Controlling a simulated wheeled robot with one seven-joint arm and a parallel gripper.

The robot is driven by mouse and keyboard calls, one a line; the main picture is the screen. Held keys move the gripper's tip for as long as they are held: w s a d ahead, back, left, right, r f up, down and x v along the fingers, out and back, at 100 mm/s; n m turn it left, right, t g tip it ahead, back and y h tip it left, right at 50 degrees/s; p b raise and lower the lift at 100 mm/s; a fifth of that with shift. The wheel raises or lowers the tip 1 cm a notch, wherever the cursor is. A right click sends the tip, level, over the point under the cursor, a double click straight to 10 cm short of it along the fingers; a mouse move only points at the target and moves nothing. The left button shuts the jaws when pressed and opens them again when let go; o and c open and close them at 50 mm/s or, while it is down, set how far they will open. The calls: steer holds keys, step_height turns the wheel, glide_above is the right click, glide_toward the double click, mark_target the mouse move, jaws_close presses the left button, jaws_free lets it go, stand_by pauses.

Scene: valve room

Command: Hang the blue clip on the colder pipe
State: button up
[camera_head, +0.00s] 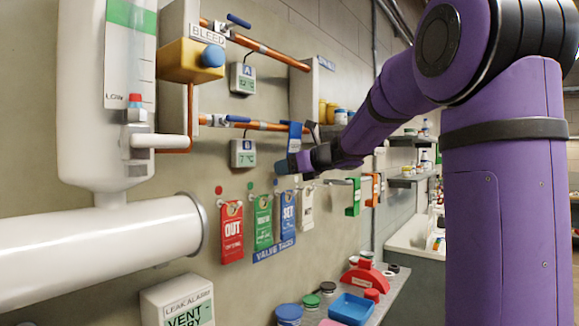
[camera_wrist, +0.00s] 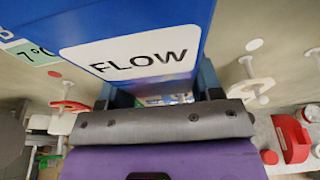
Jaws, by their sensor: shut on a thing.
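The blue clip (camera_head: 295,137) is upright at the right part of the lower copper pipe (camera_head: 262,126). Its top is level with this pipe; I cannot tell whether it hooks over it or only touches. In the wrist view the blue clip (camera_wrist: 188,22) fills the top and bears a white FLOW label. My gripper (camera_head: 293,162) is shut on its lower part, below the pipe. The upper copper pipe (camera_head: 265,49) runs above. Display A (camera_head: 243,78) under the upper pipe is hard to read. Display B (camera_head: 243,153) under the lower pipe reads 7 °C.
Red (camera_head: 232,232), green (camera_head: 263,222) and blue (camera_head: 288,215) tags hang on wall pegs below the pipes. A grey bracket plate (camera_head: 302,92) stands at the pipes' right end. A bench with a blue tray (camera_head: 351,308) and jars lies lower right.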

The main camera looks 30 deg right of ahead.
steer(key=o, duration=1)
steer(key=shift+s, duration=0.1)
steer(key=v, duration=1)
steer(key=shift+s+d, duration=0.15)
steer(key=shift+s, duration=0.15)
